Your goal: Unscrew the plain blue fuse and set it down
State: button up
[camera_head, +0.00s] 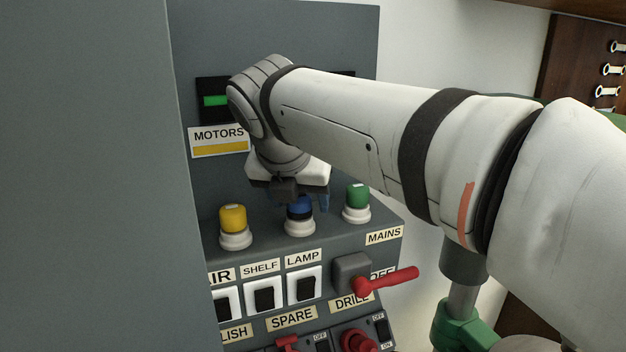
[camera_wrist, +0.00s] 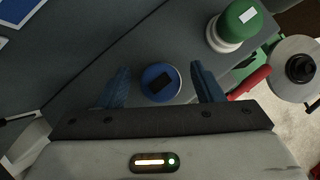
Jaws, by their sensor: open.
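The blue fuse (camera_head: 300,209) sits upright in its white socket (camera_head: 299,228) on the sloped grey panel, between a yellow fuse and a green fuse. Whether the fingertips reach down beside the cap is hard to tell.
The yellow fuse (camera_head: 233,219) stands left and the green fuse (camera_head: 357,196) right, close to my gripper. Below are white rocker switches (camera_head: 264,294) and a red lever (camera_head: 387,281) that sticks out. A tall grey panel (camera_head: 85,180) fills the left.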

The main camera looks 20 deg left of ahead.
jog(key=shift+x, duration=0.95)
jog(key=c, duration=0.9)
jog(key=o, duration=0.9)
jog(key=shift+s+r, duration=0.1)
jog(key=shift+r, duration=0.05)
jog(key=v, duration=0.7)
jog(key=shift+s+r, duration=0.15)
jog(key=shift+r, duration=0.1)
